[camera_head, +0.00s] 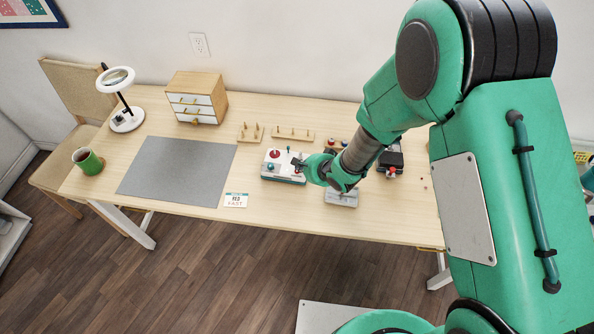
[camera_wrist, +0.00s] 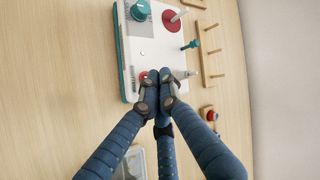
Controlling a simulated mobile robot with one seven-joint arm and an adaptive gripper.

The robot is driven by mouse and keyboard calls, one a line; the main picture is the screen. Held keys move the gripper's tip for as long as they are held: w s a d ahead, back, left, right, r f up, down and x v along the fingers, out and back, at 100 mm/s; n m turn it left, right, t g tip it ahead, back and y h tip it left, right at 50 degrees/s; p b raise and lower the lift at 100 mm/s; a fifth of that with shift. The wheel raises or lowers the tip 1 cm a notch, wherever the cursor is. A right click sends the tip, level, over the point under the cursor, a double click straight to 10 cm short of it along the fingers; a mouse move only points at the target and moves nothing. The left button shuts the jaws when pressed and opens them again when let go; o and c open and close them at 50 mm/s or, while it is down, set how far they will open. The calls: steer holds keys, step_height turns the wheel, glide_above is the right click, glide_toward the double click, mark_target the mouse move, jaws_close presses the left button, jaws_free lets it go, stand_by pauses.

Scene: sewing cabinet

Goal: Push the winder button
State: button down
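The winder (camera_head: 285,178) is a white box with a teal base on the table. In the wrist view the winder (camera_wrist: 133,55) shows a teal knob (camera_wrist: 139,10), a large red disc (camera_wrist: 171,21) and a small red button (camera_wrist: 142,77). My gripper (camera_head: 298,162) is over the winder's right end. In the wrist view my gripper (camera_wrist: 159,74) has its blue fingers together at the tips, with nothing seen between them. The tips are right beside the red button and partly hide it. I cannot tell whether they touch it.
Wooden peg racks (camera_head: 293,133) stand behind the winder. A clear-lidded box (camera_head: 341,198) lies to its right, and a dark device (camera_head: 391,160) stands farther right. A grey mat (camera_head: 178,168), a small card (camera_head: 236,200), a green mug (camera_head: 88,161) and a drawer box (camera_head: 196,97) are to the left.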

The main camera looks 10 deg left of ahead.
steer(key=shift+f, duration=0.55)
stand_by(0.9)
steer(key=shift+r, duration=0.1)
steer(key=shift+r+p, duration=0.55)
steer(key=shift+p, duration=0.4)
step_height(320, 180, up, 6)
steer(key=p, duration=0.6)
stand_by(0.7)
